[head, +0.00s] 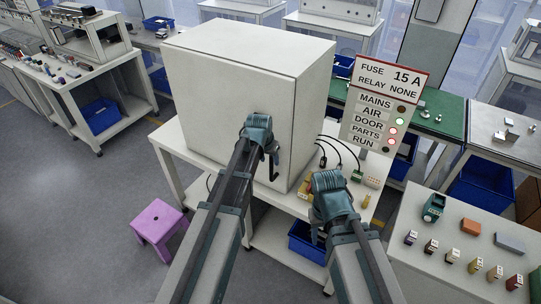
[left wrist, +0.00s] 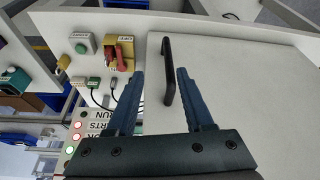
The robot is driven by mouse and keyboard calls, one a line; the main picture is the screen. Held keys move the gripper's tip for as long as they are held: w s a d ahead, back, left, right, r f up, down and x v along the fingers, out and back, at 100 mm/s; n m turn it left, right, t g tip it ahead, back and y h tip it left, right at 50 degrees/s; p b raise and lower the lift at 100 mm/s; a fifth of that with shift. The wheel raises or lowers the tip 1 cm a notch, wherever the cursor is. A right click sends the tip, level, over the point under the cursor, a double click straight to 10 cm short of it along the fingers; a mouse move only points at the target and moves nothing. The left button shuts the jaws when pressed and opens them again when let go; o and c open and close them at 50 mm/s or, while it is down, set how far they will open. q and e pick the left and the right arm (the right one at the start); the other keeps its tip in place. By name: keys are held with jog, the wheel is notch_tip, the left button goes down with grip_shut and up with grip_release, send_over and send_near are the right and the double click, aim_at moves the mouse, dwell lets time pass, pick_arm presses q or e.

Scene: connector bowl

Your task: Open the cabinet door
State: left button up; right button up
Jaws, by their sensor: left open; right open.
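The white cabinet (head: 316,110) stands on a white table, with its door (head: 210,105) facing me and shut. The black bar handle (head: 275,166) is near the door's right edge, partly hidden by my left gripper (head: 264,147). In the left wrist view, the door (left wrist: 245,85) fills the right side. The handle (left wrist: 168,65) appears between the open fingertips of my left gripper (left wrist: 160,72); I cannot tell whether they touch it. My right gripper (head: 328,182) is open and empty, right of the cabinet above the table.
A sign panel (head: 383,105) with lamps stands right of the cabinet. Switches and plugged cables (left wrist: 112,55) lie beside it. A purple stool (head: 160,222) stands on the floor at left. A side table (head: 420,255) with several small parts is at right.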

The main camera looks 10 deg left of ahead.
aim_at(271, 165)
pick_arm(q)
jog(key=b+x, duration=0.4)
jog(key=w+b+x, duration=0.1)
jog(key=b+x, duration=0.3)
jog(key=x, duration=0.1)
jog(key=w+a+b+x, duration=0.1)
jog(key=b+x, duration=0.3)
jog(key=shift+w+r+b, duration=0.15)
jog(key=shift+r+b, duration=0.05)
jog(key=shift+b, duration=0.15)
pick_arm(e)
notch_tip(271, 165, down, 12)
pick_arm(q)
jog(key=shift+c, duration=0.2)
pick_arm(e)
jog(key=shift+r, duration=0.1)
pick_arm(q)
jog(key=shift+a, duration=0.1)
grip_shut()
dwell(0.5)
